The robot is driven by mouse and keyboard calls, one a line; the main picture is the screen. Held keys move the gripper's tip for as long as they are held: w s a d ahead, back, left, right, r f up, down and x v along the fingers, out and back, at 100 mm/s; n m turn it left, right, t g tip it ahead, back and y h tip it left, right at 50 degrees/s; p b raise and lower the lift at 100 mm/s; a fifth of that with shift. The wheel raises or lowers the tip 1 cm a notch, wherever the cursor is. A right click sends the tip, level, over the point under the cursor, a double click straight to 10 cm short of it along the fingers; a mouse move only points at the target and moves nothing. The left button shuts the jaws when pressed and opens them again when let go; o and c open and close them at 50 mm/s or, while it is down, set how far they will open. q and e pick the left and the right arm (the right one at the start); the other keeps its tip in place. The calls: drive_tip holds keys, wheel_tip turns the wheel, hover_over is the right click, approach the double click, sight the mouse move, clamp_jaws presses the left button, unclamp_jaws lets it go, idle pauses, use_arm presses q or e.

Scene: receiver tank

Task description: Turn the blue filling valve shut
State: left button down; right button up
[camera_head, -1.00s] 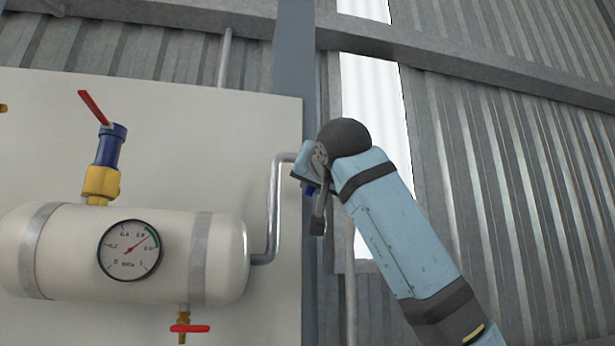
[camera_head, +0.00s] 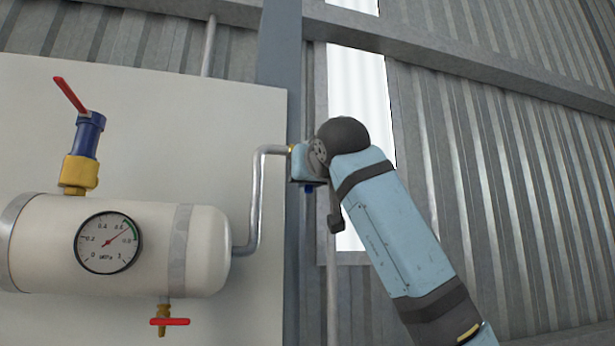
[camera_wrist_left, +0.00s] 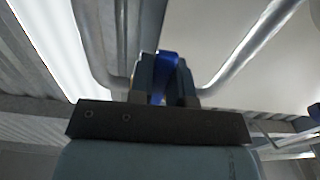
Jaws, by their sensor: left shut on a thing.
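The blue filling valve shows as a small blue piece (camera_head: 308,189) at the end of the grey pipe, right of the white tank. Most of it is hidden behind my gripper. My left gripper (camera_head: 298,168) is at this pipe end. In the left wrist view, the two dark fingers (camera_wrist_left: 165,85) are shut on the valve's blue handle (camera_wrist_left: 167,60), with pipe running off to both sides. How far the handle is turned cannot be told. My right gripper is not in view.
The white tank (camera_head: 120,215) carries a pressure gauge (camera_head: 108,243), a blue-and-yellow valve with a red lever (camera_head: 70,94) on top, and a red-handled drain valve (camera_head: 168,321) below. A grey steel post (camera_head: 280,60) stands close behind the pipe (camera_head: 253,195).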

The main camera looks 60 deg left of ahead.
use_arm(q)
drive_tip(key=c, duration=1.1)
unclamp_jaws()
drive_tip(key=shift+o, duration=0.2)
drive_tip(key=b+v, duration=0.3)
drive_tip(key=v, duration=1)
drive_tip(key=shift+d, duration=0.4)
